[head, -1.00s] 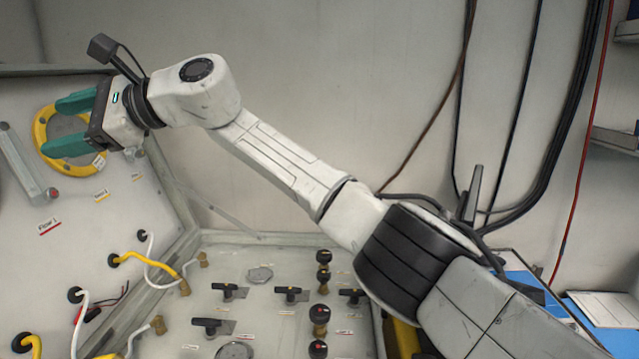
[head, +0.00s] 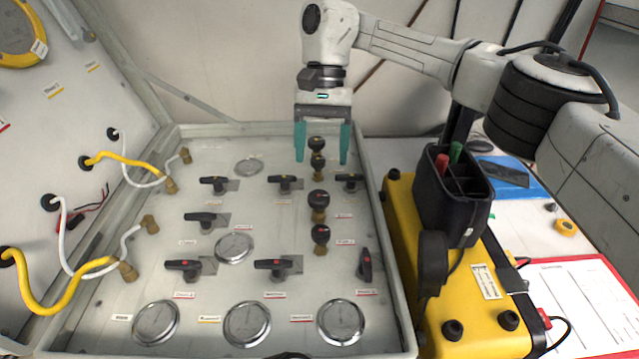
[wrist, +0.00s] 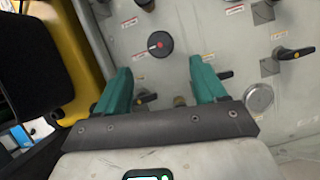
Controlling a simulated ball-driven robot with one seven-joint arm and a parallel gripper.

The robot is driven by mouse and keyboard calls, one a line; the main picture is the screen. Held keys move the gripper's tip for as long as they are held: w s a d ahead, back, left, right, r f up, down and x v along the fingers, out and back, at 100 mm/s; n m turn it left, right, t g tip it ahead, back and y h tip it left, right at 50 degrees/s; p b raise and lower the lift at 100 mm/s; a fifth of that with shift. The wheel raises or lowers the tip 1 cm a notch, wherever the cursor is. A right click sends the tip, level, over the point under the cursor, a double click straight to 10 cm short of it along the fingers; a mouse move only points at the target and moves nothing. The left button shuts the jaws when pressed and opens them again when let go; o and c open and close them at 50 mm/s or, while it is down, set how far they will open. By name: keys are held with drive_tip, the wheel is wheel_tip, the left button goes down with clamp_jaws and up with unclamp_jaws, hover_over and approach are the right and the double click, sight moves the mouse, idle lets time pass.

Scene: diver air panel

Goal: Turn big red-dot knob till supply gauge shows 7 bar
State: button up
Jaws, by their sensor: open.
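A big black knob with a red dot (wrist: 159,44) stands on the panel in the wrist view, just beyond the fingertips. In the head view, big black knobs stand in a column: one (head: 318,197) nearer my gripper and one (head: 321,233) nearer me, both seemingly red-marked.
Yellow and white hoses (head: 120,160) hang from the lid at left. A yellow case (head: 455,300) with a black holder (head: 452,200) stands close on the right.

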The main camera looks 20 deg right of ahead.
sight(319, 194)
drive_tip(key=p+x, duration=0.1)
drive_tip(key=x, duration=0.6)
drive_tip(key=shift+a+f, duration=0.1)
drive_tip(key=shift+f, duration=0.1)
drive_tip(key=c, duration=1.1)
